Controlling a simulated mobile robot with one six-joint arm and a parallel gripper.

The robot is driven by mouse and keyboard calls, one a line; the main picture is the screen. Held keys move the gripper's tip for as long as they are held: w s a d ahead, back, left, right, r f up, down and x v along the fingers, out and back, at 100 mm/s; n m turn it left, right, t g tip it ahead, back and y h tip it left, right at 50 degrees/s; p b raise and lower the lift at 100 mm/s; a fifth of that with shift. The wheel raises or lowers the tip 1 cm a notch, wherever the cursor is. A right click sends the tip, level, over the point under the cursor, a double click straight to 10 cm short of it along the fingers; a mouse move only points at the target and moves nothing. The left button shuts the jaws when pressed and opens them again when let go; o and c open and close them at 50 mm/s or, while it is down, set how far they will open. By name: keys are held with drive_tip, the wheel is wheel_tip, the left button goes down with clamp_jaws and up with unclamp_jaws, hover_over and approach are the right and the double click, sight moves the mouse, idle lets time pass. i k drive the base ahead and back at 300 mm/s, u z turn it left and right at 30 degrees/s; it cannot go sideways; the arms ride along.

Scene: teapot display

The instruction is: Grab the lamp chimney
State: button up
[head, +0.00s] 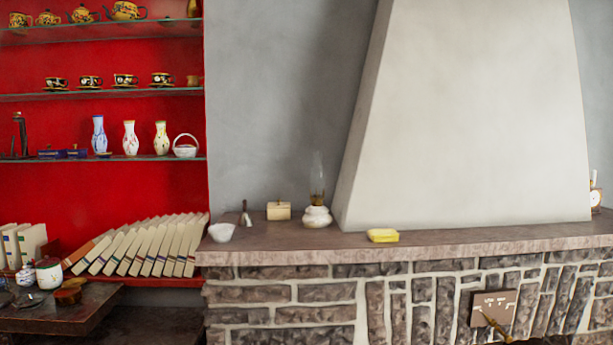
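The lamp chimney (318,173) is a clear, tall glass tube, faint against the grey wall in the head view. It stands upright on an oil lamp with a brass-coloured burner (317,199) and a round white base (317,217). The lamp sits on the stone mantel (285,245), close to the left side of the white chimney hood. My gripper is not in view.
On the mantel, a white bowl (221,232), a small bell (246,214) and a cream box (278,210) stand left of the lamp. The sloping hood (470,120) rises close by. Red shelves with crockery are at left.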

sight(317, 181)
drive_tip(key=k, duration=0.5)
drive_tip(key=z, duration=0.5)
drive_tip(key=i, duration=1.7)
drive_tip(key=u, duration=0.85)
